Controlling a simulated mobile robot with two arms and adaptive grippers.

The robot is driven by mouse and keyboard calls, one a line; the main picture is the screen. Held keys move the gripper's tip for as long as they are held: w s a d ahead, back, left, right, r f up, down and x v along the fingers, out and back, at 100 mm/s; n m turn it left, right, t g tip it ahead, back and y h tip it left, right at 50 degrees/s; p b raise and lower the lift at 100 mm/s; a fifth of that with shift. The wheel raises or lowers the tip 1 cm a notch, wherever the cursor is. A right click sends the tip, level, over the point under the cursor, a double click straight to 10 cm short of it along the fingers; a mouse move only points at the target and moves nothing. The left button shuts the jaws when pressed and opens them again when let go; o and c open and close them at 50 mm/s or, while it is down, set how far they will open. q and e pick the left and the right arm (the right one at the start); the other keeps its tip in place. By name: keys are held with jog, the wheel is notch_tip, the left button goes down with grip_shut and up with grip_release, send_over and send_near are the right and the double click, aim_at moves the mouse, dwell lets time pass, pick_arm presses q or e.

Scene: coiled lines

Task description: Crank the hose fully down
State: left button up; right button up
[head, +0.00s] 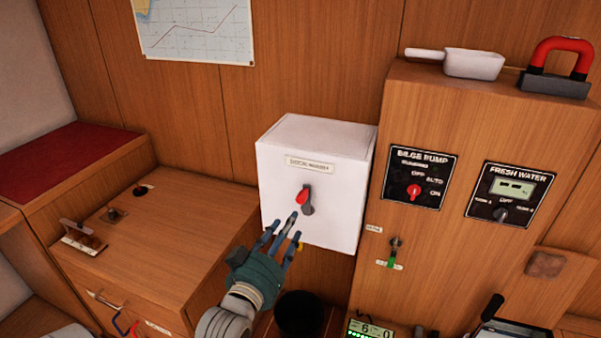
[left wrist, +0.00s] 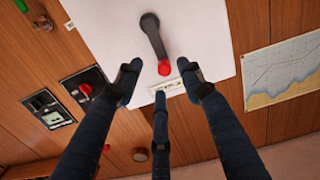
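A white box (head: 279,165) with a label near its top is fixed to the wooden wall. On its front is a grey crank arm (head: 308,209) with a red knob (head: 302,196) at its upper end, on the label side. The left wrist view shows the crank arm (left wrist: 152,35) and red knob (left wrist: 164,68) upside down. My left gripper (head: 284,228) is open and empty, its fingers spread just below and in front of the crank. In the left wrist view the fingers (left wrist: 158,76) surround the knob's outline, with no clear contact. I cannot make out a hose. My right gripper is not in view.
A wooden cabinet (head: 370,215) to the right carries a bilge pump panel (head: 420,176) and a fresh water panel (head: 510,192). A white scoop (head: 473,64) and a red magnet (head: 560,62) are on its top. A wooden counter (head: 165,235) lies left.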

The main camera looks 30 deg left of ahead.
aim_at(299, 201)
pick_arm(q)
jog(key=x, duration=0.3)
jog(key=r+p+x, duration=0.1)
jog(key=x, duration=0.2)
jog(key=r+p+x, duration=0.1)
jog(key=x, duration=0.2)
jog(key=shift+w+a+r, duration=0.1)
jog(key=shift+r, duration=0.05)
jog(key=shift+w, duration=0.5)
jog(key=shift+w+a, duration=0.1)
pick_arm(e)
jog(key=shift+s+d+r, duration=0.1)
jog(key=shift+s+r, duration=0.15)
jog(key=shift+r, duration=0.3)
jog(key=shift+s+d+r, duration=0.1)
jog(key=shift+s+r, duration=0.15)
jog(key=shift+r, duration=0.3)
pick_arm(q)
grip_shut()
